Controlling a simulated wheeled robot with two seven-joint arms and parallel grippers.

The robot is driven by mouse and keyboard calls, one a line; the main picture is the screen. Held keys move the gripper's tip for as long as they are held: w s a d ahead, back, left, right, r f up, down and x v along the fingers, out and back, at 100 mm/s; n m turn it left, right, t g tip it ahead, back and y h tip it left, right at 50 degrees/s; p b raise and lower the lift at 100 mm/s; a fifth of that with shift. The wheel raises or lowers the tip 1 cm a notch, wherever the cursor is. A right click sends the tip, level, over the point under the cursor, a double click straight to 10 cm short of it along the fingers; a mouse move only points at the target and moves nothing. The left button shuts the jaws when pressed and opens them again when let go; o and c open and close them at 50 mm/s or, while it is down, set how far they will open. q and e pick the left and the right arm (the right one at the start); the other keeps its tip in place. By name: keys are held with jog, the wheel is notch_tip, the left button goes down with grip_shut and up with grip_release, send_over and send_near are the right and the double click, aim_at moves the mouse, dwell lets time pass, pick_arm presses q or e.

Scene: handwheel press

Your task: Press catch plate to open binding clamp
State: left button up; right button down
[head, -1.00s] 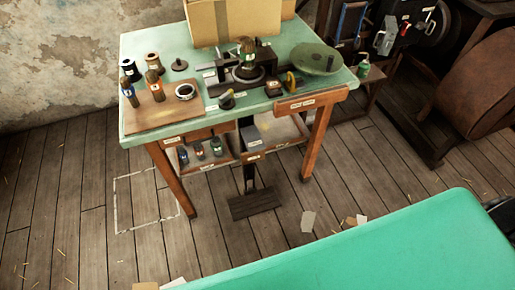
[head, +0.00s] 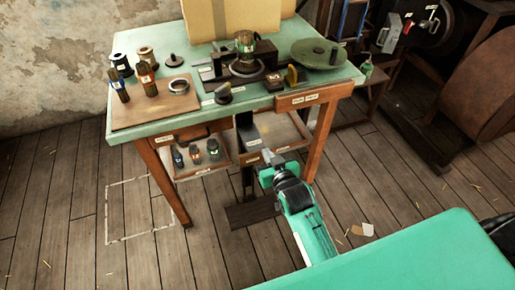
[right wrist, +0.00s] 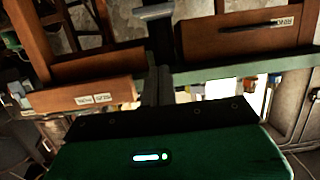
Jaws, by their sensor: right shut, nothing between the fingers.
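My right gripper (head: 266,157) is shut and empty. It reaches up from the lower right, with its fingertips under the bench's front edge, close to a dark upright post (head: 246,135) and a small labelled block (head: 250,158). I cannot tell whether they touch. In the right wrist view the shut fingers (right wrist: 158,85) point towards a grey bar (right wrist: 153,11). A dark flat plate (head: 252,212) lies on the floor at the post's foot. A dark clamp-like device (head: 246,70) stands on the bench. No label is readable, so I cannot tell which part is the catch plate. My left gripper is out of view.
The green bench top (head: 150,50) holds spools, brushes, a wooden board (head: 135,110) and a round green disc (head: 318,54). A lower shelf holds several small bottles (head: 195,154). Bench legs (head: 162,182) flank the gripper's space. A green surface (head: 430,250) fills the lower right.

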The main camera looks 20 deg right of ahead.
jog(key=shift+r, duration=0.1)
send_over(258, 146)
jog(key=s, duration=0.1)
notch_tip(258, 146, down, 2)
jog(key=f, duration=0.1)
jog(key=shift+s+a+f, duration=0.1)
jog(key=shift+a+f, duration=0.05)
jog(key=shift+f, duration=0.4)
jog(key=shift+s+a+f, duration=0.1)
jog(key=shift+a+f, duration=0.05)
jog(key=shift+f, duration=0.35)
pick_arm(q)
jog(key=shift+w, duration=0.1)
pick_arm(e)
jog(key=shift+f, duration=0.75)
